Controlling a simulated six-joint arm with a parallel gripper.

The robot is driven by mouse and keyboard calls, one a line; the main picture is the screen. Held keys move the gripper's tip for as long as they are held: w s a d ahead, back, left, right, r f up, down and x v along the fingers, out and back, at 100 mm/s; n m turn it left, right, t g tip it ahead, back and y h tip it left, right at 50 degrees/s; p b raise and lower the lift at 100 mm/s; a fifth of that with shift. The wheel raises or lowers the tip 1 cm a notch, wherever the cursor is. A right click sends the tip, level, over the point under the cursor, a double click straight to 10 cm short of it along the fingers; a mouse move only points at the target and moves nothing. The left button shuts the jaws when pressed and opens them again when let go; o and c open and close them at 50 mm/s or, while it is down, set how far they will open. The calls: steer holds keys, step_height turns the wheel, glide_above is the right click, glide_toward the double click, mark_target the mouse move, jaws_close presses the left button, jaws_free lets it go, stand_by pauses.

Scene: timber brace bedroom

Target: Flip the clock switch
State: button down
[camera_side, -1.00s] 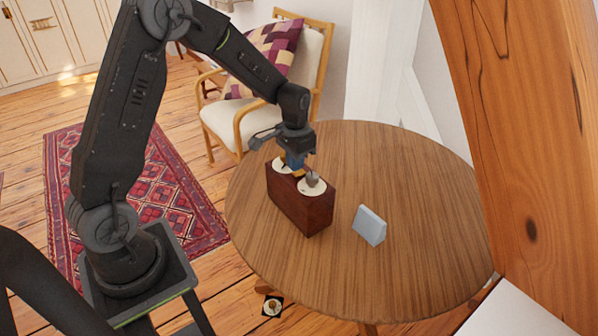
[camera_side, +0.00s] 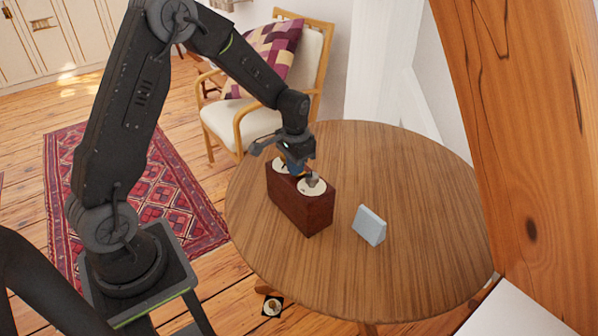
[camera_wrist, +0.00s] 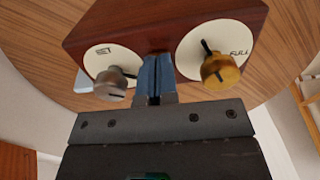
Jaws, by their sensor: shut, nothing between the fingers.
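A dark red wooden box (camera_side: 300,205) stands on the round table, with two cream dials on its top. One dial has a silver knob (camera_wrist: 115,84), at the left in the wrist view and at the near end of the box in the side view. The other has a brass knob (camera_wrist: 220,71) with a black pointer and lettering that looks like "FULL". My gripper (camera_wrist: 155,68) is shut and empty, its blue fingers between the two knobs, closer to the silver one. Whether it touches the silver knob cannot be told. In the side view my gripper (camera_side: 300,169) partly hides both dials.
The round table (camera_side: 400,190) has free room right of the box. A pale blue wedge-shaped block (camera_side: 369,225) stands there. A timber post (camera_side: 525,120) rises at the right. A chair (camera_side: 235,110) stands behind the table.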

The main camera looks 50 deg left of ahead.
steer(key=shift+f, duration=0.25)
steer(key=shift+r, duration=3.55)
steer(key=s+d+r+t, duration=0.3)
steer(key=s+d+r, duration=0.4)
steer(key=s+r, duration=0.4)
steer(key=s+d+r+t, duration=0.2)
steer(key=s+d+r, duration=0.1)
steer(key=s, duration=0.7)
steer(key=shift+s+d+t, duration=0.3)
steer(key=shift+s+d, duration=0.05)
steer(key=shift+d, duration=0.1)
steer(key=c, duration=1.9)
jaws_free()
steer(key=shift+r, duration=0.1)
